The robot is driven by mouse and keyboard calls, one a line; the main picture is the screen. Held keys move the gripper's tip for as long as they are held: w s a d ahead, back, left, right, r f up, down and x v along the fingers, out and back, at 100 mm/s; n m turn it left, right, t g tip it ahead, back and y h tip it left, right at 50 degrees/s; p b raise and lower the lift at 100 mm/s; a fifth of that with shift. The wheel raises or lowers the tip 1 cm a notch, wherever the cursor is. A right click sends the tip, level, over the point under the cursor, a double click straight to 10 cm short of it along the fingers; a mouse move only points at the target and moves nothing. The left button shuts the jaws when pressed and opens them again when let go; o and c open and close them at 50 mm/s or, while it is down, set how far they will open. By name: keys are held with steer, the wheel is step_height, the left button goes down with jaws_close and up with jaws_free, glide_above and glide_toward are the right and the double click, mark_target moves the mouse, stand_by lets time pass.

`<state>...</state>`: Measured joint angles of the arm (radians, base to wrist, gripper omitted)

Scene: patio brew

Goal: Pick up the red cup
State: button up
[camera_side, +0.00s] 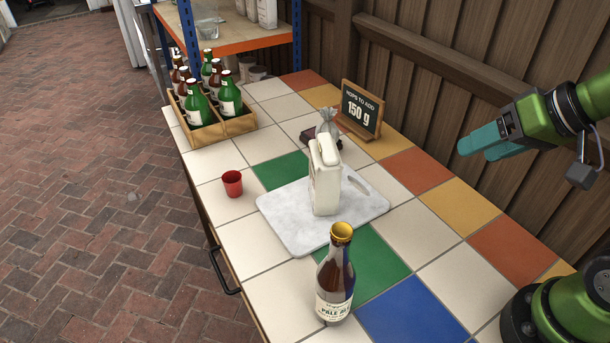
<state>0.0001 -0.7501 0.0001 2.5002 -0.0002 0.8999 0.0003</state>
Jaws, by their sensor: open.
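A small red cup (232,184) stands upright on the tiled counter, near its left edge and left of the cutting board. Its mouth faces up and nothing touches it. My gripper (462,148) has teal fingers and is at the right, above the counter and well apart from the cup. It is open, and no object shows between its fingers. The gap between the fingers is hard to see from this side.
A white jug (325,182) stands on a marbled board (285,228) between cup and gripper. A brown bottle (336,280) stands in front. A wooden crate (205,136) of bottles, a small sign (361,111) and a foil bag (327,124) are behind. White tiles around the cup are clear.

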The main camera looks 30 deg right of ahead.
steer(key=o, duration=0.3)
steer(key=w+a+n+t+y, duration=0.2)
steer(key=w+a+n+y, duration=0.15)
steer(key=w+a, duration=1.3)
steer(key=n+t+h, duration=0.2)
steer(key=n+h, duration=0.1)
glide_toward(229, 181)
steer(key=shift+w+a+f, duration=0.3)
steer(key=shift+w+a, duration=0.2)
steer(key=shift+w, duration=0.3)
steer(key=shift+d+x, duration=0.15)
steer(key=shift+x, duration=1.35)
steer(key=shift+d+x, duration=0.2)
steer(key=shift+x, duration=1.3)
